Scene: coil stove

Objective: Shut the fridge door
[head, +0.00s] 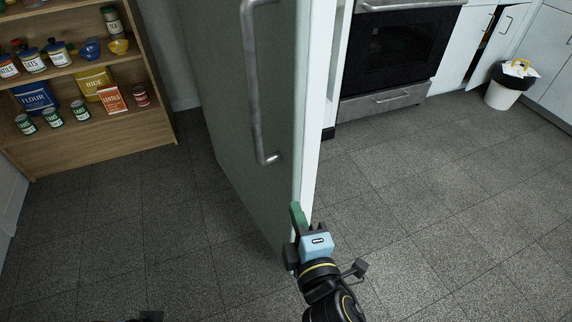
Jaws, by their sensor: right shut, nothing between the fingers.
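The fridge door (222,80) stands open in the head view, a tall grey-green panel seen at a steep angle. Its long metal handle (254,95) is on the face turned left, and its pale edge (308,120) faces right. My right gripper (299,217) is shut and empty, at the lower end of that near edge. Its green fingertip overlaps the edge in the picture; I cannot tell whether it touches. The fridge's inside is hidden. Only a small dark part of mine shows at the bottom left; the left gripper's fingers are out of view.
A wooden shelf (150,122) with jars, cans, boxes and bowls stands left of the door. An oven (395,50) and white cabinets (480,45) are behind at right. A white bin (503,95) stands by the cabinets. The tiled floor (430,200) at right is clear.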

